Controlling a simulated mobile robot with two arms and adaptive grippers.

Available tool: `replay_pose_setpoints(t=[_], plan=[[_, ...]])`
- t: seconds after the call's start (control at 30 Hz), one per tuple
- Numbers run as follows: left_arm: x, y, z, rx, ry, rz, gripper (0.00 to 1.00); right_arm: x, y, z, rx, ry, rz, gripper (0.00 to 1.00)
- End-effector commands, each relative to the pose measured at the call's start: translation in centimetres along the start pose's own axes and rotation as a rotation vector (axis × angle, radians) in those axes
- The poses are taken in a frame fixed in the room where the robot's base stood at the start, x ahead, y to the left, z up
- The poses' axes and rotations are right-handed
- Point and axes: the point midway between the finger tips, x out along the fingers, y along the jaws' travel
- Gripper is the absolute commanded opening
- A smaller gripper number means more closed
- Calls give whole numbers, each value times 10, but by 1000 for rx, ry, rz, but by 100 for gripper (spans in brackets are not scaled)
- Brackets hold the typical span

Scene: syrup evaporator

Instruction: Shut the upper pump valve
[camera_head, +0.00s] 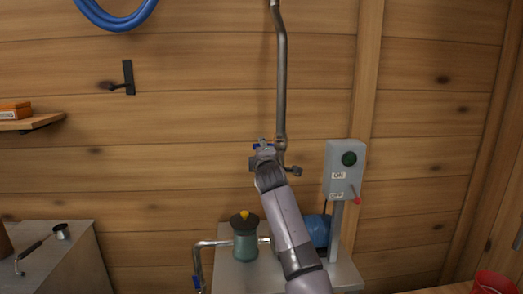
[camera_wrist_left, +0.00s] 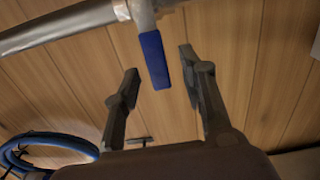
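The upper pump valve has a blue lever (camera_wrist_left: 154,60) on a grey metal pipe (camera_wrist_left: 70,28). In the left wrist view the lever hangs down from the valve body (camera_wrist_left: 143,14), at an angle across the pipe in the picture. My left gripper (camera_wrist_left: 158,64) is open, with one finger on each side of the lever and visible gaps on both sides. In the head view my left gripper (camera_head: 264,152) is at the valve on the vertical pipe (camera_head: 282,85) and hides most of it. A bit of the blue lever (camera_head: 256,146) shows there. My right gripper is not in view.
A grey switch box (camera_head: 344,172) with a red-tipped lever stands close right of my arm. Below are a green-grey pump part (camera_head: 245,240) and a blue motor (camera_head: 317,231) on a metal stand. A blue hose (camera_head: 118,20) and a black wall bracket (camera_head: 128,78) are at left.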

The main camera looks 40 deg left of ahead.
Motion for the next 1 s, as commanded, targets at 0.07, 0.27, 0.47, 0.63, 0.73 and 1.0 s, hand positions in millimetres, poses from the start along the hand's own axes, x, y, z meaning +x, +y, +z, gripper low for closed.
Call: replay_pose_setpoints(t=[0.07, 0.27, 0.47, 0.63, 0.73, 1.0], plan=[[-14, -1, 1, -2, -1, 0, 38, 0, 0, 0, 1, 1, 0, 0], [-44, -1, 1, -2, -1, -2, 38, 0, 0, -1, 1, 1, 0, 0], [-58, -1, 0, 0, 0, -1, 38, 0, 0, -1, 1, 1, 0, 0], [-58, -1, 0, 0, 0, -1, 38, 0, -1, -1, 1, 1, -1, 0], [-58, -1, 0, 0, 0, -1, 38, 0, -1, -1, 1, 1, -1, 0], [-58, -1, 0, 1, 0, -1, 38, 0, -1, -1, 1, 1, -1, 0]])
